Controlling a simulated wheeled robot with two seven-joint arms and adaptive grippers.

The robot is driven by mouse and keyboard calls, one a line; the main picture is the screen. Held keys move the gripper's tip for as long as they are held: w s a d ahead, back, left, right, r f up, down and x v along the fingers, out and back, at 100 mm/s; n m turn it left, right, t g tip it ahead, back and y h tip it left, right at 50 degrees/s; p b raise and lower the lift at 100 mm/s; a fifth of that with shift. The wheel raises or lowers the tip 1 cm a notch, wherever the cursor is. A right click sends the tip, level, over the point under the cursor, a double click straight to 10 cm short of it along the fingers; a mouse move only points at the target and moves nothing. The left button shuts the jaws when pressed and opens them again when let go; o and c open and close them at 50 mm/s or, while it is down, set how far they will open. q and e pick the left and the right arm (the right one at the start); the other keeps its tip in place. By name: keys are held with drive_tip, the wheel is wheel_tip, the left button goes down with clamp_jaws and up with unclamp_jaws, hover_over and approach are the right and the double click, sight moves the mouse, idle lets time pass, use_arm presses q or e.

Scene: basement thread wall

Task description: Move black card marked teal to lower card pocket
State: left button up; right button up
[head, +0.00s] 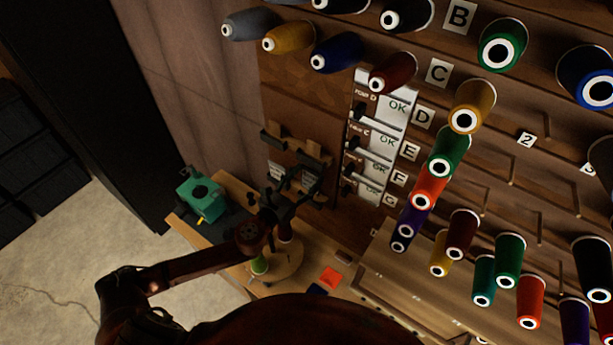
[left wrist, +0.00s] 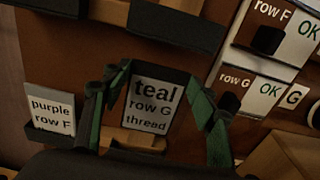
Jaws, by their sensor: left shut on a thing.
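The black card marked teal (left wrist: 150,103) has a white label reading "teal row G thread" and is upright in the left wrist view. My left gripper (left wrist: 152,112) is shut on it, with a green-edged finger on each side. In the head view my left gripper (head: 296,190) is at the wooden card holders on the wall. The lower card pocket (left wrist: 125,136) shows partly behind the card's bottom edge. I cannot tell whether the card is inside it or in front. The upper pocket (left wrist: 178,27) is above and looks empty. My right gripper is not in view.
A card marked purple row F (left wrist: 51,110) stands just left of the gripper. OK labels with dark knobs (head: 372,150) run up the wall on the right. Thread spools (head: 440,163) jut out farther right. A teal machine (head: 201,195) sits on the bench.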

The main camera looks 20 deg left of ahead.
sight(310, 185)
use_arm(q)
wheel_tip(310, 185, down, 3)
drive_tip(key=shift+r+b, duration=0.1)
drive_tip(key=shift+b, duration=1.1)
drive_tip(key=shift+f+b, duration=1)
drive_tip(key=shift+f, duration=0.6)
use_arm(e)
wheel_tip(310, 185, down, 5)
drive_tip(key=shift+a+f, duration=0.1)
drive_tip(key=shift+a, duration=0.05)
use_arm(q)
drive_tip(key=shift+w, duration=0.1)
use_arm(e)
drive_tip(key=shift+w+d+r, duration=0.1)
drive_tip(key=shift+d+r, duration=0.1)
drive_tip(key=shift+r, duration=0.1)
use_arm(q)
drive_tip(key=shift+f, duration=0.3)
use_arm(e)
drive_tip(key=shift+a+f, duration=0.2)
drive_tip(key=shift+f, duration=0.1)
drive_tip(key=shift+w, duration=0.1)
